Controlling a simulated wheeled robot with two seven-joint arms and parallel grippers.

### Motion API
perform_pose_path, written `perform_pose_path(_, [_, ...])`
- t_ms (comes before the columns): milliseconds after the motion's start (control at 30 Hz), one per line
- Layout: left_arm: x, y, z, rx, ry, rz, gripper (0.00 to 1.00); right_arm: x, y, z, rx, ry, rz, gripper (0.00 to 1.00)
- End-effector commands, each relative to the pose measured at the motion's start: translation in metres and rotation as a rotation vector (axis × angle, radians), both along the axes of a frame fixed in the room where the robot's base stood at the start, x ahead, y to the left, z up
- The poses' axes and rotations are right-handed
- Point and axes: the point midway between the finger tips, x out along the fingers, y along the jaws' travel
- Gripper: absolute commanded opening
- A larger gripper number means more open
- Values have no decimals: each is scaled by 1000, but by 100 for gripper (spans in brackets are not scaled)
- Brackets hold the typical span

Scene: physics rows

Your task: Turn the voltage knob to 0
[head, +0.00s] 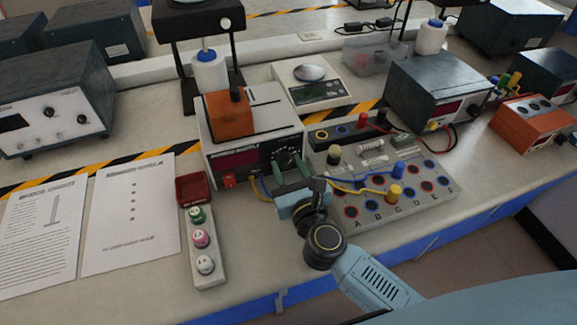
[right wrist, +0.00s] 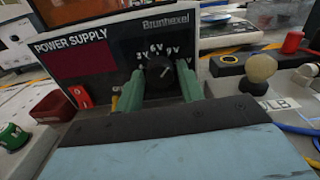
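The voltage knob (right wrist: 158,74) is a round black dial on the dark front panel of the power supply (right wrist: 85,52). In the right wrist view, labels 3V, 6V and 9V arc above it, and its white mark points up and right. The knob (head: 288,158) also shows in the head view, on the front of the light grey power supply (head: 212,130). My right gripper (right wrist: 161,82) is open, with one green finger on each side of the knob. I cannot tell whether the fingers touch it. My left gripper is not in view.
A circuit board (head: 380,205) with wires and coloured plugs stands close right of my right gripper. A strip with coloured buttons (head: 203,245) lies to the left. An orange block (head: 229,115) sits on the power supply. Paper sheets (head: 130,215) cover the bench at left.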

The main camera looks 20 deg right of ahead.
Motion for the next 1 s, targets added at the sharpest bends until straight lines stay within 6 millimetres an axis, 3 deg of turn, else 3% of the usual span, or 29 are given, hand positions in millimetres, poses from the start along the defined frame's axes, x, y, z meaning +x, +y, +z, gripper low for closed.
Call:
perform_pose_path(33, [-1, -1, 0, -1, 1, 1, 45, 0, 0, 0, 0, 0, 0, 31])
perform_pose_path(233, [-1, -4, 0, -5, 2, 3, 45, 0, 0, 0, 0, 0, 0, 7])
perform_pose_path(633, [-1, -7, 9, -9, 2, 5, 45, 0, 0, 1, -89, -1, 0, 8])
perform_pose_path(1000, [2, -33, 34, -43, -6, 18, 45, 0, 0, 3, -395, -12, 0, 8])
